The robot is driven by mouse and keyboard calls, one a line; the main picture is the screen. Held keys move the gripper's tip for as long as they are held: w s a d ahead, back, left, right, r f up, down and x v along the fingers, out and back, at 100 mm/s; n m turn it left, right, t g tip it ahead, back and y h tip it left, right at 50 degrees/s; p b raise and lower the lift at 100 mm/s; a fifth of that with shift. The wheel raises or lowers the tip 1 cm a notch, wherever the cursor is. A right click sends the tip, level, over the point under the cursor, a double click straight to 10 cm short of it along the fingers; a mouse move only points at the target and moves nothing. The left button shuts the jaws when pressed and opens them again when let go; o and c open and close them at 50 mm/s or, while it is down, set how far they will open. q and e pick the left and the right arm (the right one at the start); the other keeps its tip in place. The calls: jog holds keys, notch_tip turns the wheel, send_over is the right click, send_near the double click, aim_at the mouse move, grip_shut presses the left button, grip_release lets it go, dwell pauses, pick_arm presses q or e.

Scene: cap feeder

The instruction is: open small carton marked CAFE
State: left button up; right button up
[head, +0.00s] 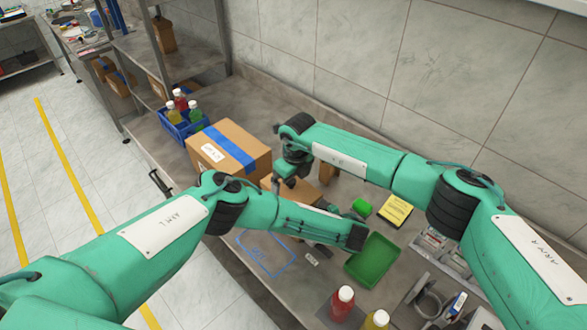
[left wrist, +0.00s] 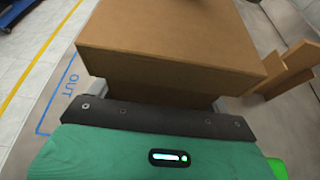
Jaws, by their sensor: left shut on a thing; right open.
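A small brown carton (head: 296,191) stands on the table, partly hidden behind my left arm. In the left wrist view a brown carton (left wrist: 170,45) with a plain top fills the space directly ahead of my left gripper (left wrist: 160,103). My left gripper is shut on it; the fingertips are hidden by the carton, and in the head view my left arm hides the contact. I see no CAFE lettering in either view. My right gripper (head: 284,176) is open, pointing down at the far-left end of the small carton; whether it touches is unclear.
A larger carton (head: 252,137) with blue tape stands to the left, near a blue crate (head: 176,129) of bottles. A blue OUT outline (head: 265,253) is bare.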

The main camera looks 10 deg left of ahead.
jog(key=shift+w+a+f, duration=0.1)
jog(key=shift+a+f, duration=0.05)
jog(key=shift+f, duration=0.95)
jog(key=c, duration=0.9)
jog(key=shift+o, duration=0.2)
jog(key=shift+r, duration=0.25)
jog(key=shift+r, duration=0.9)
jog(key=shift+r, duration=2)
pick_arm(q)
jog(key=o, duration=1.4)
jog(key=shift+c, duration=0.2)
